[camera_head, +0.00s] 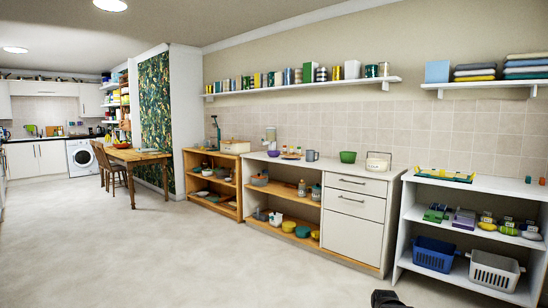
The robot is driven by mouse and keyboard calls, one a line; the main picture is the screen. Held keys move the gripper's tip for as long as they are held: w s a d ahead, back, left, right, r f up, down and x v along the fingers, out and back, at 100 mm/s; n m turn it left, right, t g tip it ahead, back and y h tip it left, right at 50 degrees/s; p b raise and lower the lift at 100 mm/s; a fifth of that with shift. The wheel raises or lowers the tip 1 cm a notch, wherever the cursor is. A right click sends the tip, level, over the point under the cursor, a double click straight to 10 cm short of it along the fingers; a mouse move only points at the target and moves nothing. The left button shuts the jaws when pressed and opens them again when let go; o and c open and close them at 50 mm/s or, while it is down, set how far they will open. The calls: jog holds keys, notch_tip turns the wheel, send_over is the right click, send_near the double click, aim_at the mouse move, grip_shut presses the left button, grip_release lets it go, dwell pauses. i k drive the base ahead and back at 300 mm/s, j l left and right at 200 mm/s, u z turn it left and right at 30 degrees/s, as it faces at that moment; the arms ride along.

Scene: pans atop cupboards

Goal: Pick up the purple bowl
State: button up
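A green bowl (348,157) stands on the white counter, right of a grey-blue mug (312,155). A small purple item (464,218) sits on the upper inner shelf of the right unit; it looks boxy rather than bowl-shaped. Greyish bowls or pots (259,180) stand on the open shelves under the counter, too small to tell their colour surely. A dark piece (388,299) at the bottom edge seems to be the end of my arm, far from the counter; its fingers cannot be made out.
A white drawer cabinet (354,222) stands beside the open shelves. A blue basket (433,254) and a white basket (494,270) sit low in the right unit. A wooden table (137,155) and chairs are at the left. The pale floor (160,255) in front is clear.

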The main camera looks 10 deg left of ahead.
aim_at(274, 154)
jog(key=i+j+u, duration=0.6)
jog(key=i+u, duration=0.65)
jog(key=i, duration=1.45)
jog(key=i+j, duration=0.1)
jog(key=i, duration=1.75)
jog(key=i+z, duration=0.5)
jog(key=i+j+z, duration=0.25)
jog(key=i+z, duration=0.2)
jog(key=i+j+z, duration=0.35)
jog(key=z, duration=0.15)
